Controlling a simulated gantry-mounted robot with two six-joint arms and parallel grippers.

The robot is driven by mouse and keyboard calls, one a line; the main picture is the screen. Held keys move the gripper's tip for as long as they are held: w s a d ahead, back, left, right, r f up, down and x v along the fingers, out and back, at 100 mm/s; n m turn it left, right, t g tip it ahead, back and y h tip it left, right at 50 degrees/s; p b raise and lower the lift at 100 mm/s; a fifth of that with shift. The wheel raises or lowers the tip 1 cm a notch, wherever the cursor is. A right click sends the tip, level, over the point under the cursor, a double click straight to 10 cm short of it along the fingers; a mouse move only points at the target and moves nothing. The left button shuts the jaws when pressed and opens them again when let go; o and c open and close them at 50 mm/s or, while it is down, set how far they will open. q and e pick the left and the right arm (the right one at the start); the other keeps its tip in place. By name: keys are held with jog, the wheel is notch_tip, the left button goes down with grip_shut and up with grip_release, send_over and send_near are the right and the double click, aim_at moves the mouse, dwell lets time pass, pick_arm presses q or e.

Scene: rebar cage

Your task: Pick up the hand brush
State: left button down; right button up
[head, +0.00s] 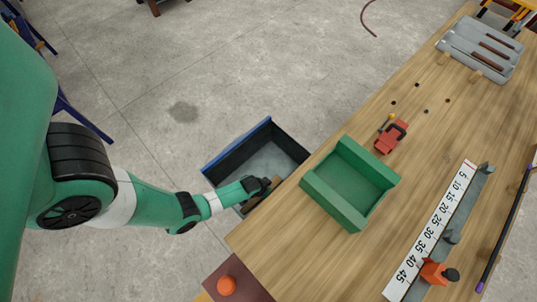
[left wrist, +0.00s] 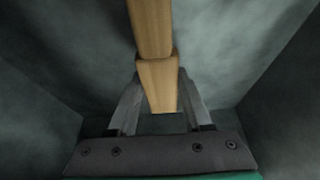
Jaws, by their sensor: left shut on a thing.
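My left gripper (head: 264,186) reaches over the dark blue-rimmed bin at the table's left edge. In the left wrist view my left gripper (left wrist: 160,78) is shut on a light wooden handle (left wrist: 152,28), which runs between its two fingers. This looks like the handle of the hand brush; a bit of brown wood (head: 254,202) shows beside the gripper in the head view. The bristles are not visible. I cannot tell whether the brush still touches the bin floor. My right gripper is not in view.
The bin's (head: 237,143) walls surround the gripper closely. The wooden table (head: 290,246) lies right beside it, with a green open box (head: 334,203), a red clamp (head: 391,138) and a ruler fixture (head: 430,232). Open concrete floor (head: 190,60) lies beyond the bin.

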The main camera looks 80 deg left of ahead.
pick_arm(q)
notch_tip(320, 180, up, 44)
jog(key=p, duration=3.7)
jog(key=shift+f, duration=0.2)
